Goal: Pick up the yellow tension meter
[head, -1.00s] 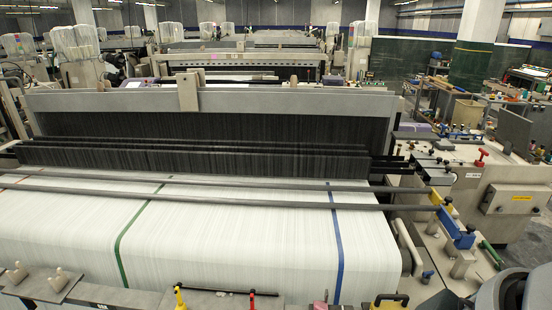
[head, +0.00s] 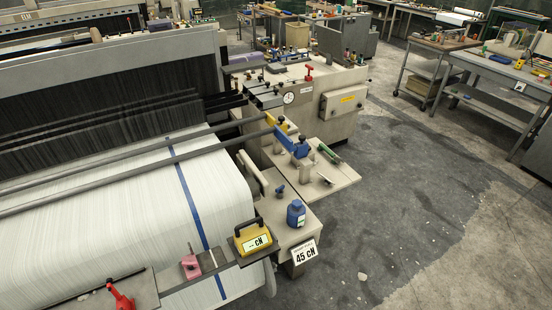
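The yellow tension meter (head: 253,239) stands on a small dark shelf at the front right corner of the loom. It has a dark handle on top and a pale display reading "-- cN". It stands upright, and nothing touches it from above. Neither of my grippers shows in the head view.
A blue bottle (head: 296,213) stands just right of the meter, above a "45 cN" sign (head: 305,255). A pink object (head: 190,266) and a red-handled tool (head: 119,298) lie to its left. The grey floor (head: 400,200) at right is open, with workbenches (head: 510,75) behind.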

